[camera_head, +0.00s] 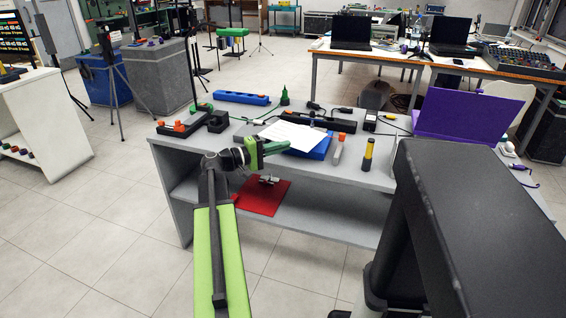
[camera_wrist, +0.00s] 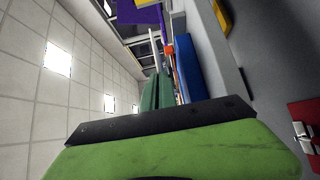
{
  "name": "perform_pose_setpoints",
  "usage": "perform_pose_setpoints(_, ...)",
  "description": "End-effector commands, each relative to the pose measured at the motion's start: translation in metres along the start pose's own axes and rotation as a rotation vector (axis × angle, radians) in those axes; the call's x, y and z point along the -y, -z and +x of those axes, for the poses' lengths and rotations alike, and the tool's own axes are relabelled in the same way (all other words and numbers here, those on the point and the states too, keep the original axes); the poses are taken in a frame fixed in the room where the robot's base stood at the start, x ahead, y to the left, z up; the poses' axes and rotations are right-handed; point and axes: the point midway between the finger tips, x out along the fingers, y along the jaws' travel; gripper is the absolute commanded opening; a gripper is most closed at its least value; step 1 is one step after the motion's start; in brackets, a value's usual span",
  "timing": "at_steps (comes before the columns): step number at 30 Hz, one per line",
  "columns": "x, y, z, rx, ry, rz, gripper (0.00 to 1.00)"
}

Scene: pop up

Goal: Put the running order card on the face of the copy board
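A white sheet (camera_head: 292,134), which looks like the running order card, is above a blue slab on the grey desk. My green gripper (camera_head: 287,147) is at its near edge, over the desk's front. In the wrist view the sheet shows edge-on as a thin white strip (camera_wrist: 152,46) between my dark green fingers (camera_wrist: 157,76). They look shut on it, holding it roughly flat above the blue slab (camera_wrist: 188,65). A purple upright panel (camera_head: 466,113) at the desk's right may be the copy board; it is partly visible in the wrist view (camera_wrist: 140,12). I cannot be sure.
The blue slab (camera_head: 317,148) lies partly under the sheet. A grey-orange item (camera_head: 339,150) and a yellow-black one (camera_head: 368,155) stand to its right. A red clipboard-like board (camera_head: 262,197) lies on the lower shelf. The grey desk (camera_head: 225,142) has clear room at front left.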

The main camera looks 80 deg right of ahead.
Motion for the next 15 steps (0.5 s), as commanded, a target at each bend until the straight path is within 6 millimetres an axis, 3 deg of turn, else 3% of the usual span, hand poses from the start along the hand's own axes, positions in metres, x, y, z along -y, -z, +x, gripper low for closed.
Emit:
perform_pose_setpoints(4, 0.005, -0.001, 0.000, 0.001, 0.000, 0.000, 0.00)
perform_pose_setpoints(10, 0.041, -0.001, 0.001, 0.001, 0.000, 0.000, 0.00)
perform_pose_setpoints(15, 0.040, -0.001, 0.001, 0.001, 0.000, 0.000, 0.00)
